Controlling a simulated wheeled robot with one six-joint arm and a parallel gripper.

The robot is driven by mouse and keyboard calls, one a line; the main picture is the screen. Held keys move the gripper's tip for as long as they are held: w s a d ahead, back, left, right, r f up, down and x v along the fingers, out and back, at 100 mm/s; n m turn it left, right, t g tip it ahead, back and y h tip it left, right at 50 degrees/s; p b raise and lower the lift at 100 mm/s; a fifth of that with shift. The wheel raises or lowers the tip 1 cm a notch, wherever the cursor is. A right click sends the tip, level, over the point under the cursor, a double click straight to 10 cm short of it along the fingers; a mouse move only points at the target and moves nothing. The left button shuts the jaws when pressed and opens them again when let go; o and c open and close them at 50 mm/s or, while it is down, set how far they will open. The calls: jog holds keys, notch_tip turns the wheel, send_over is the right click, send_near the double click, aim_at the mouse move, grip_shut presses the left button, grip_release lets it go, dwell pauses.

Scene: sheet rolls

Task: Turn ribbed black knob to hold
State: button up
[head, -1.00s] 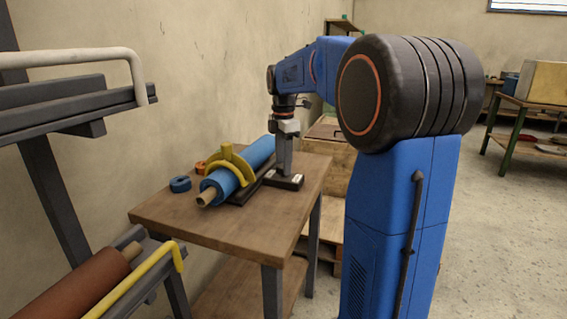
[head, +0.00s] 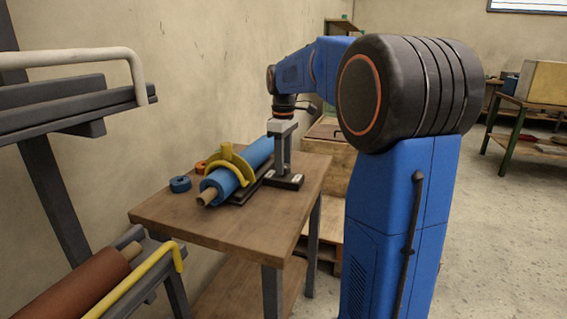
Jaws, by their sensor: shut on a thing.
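My gripper (head: 284,170) points straight down over a small dark base (head: 291,183) at the right side of the wooden table. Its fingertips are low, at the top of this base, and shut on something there. The ribbed black knob is not clearly seen; the fingers hide it. Small white marks show on the base beside the fingers, too small to read.
A blue roll (head: 222,184) with a yellow bracket (head: 236,165) over it lies left of my gripper on the table (head: 175,216). A blue ring (head: 180,184) and an orange ring (head: 200,167) lie near the wall. A rack with a brown roll (head: 75,290) stands at front left.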

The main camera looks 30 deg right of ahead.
jog(key=m, duration=1.4)
jog(key=shift+m, duration=0.3)
jog(key=m, duration=1.1)
jog(key=shift+m, duration=0.3)
jog(key=o, duration=1)
